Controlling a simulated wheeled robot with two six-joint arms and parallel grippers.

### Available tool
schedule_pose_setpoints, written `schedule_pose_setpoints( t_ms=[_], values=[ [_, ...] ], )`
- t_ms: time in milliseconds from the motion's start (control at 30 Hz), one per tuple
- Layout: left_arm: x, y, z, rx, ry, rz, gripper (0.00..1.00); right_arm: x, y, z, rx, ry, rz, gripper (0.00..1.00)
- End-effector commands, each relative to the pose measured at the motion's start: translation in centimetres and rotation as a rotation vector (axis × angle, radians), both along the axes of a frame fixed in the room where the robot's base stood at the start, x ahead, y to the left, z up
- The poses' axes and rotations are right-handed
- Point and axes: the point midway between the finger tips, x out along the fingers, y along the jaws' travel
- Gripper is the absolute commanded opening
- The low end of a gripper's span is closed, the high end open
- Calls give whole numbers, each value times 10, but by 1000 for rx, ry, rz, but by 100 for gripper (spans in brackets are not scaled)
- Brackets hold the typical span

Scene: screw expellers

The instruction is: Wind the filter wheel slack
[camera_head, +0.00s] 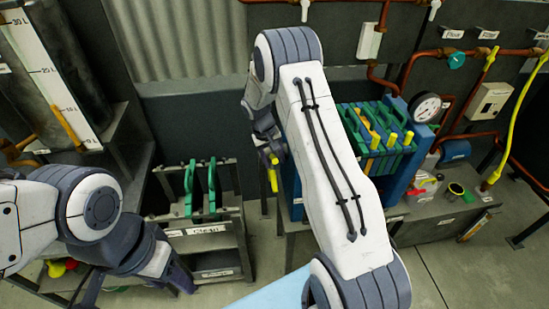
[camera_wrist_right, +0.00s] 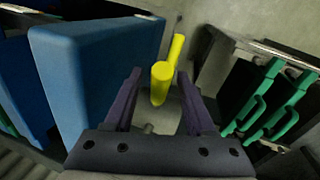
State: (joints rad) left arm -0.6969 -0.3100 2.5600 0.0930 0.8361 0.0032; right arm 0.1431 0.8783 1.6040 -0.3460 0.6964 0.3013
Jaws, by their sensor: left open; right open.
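The filter press (camera_head: 370,140) is a blue frame with green plates and yellow bars, partly hidden behind my right arm. A yellow handle piece (camera_head: 273,178), apparently part of the filter wheel, shows at its left side. In the right wrist view the yellow piece (camera_wrist_right: 162,80) has a round end and a bar behind it, beside a blue block (camera_wrist_right: 95,75). My right gripper (camera_head: 268,152) is open, with its fingers (camera_wrist_right: 160,88) on either side of the yellow piece; contact cannot be told. My left gripper (camera_head: 138,286) is open and empty at the lower left.
A dark rack (camera_head: 205,232) with green plates stands left of the press; its green plates (camera_wrist_right: 270,105) also show in the wrist view. A pressure gauge (camera_head: 425,107) and copper pipes are at right. A scaled tank (camera_head: 50,75) stands upper left.

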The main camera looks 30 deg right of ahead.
Motion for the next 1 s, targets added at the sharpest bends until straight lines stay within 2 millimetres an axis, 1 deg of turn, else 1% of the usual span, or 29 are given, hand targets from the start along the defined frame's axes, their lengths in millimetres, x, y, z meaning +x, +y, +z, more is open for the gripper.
schedule_pose_setpoints(
  t_ms=[133,167,200,267,300,1000],
  values=[
    [0,0,0,0,0,0,50,0,0,0,0,0,-1,55],
    [0,0,0,0,0,0,50,0,0,0,0,0,-1,48],
    [0,0,0,0,0,0,50,0,0,0,0,0,-1,32],
    [0,0,0,0,0,0,50,0,0,0,0,0,-1,9],
    [0,0,0,0,0,0,50,0,0,0,0,0,-1,0],
    [0,0,0,0,0,0,50,0,0,1,0,0,-1,0]
  ],
)
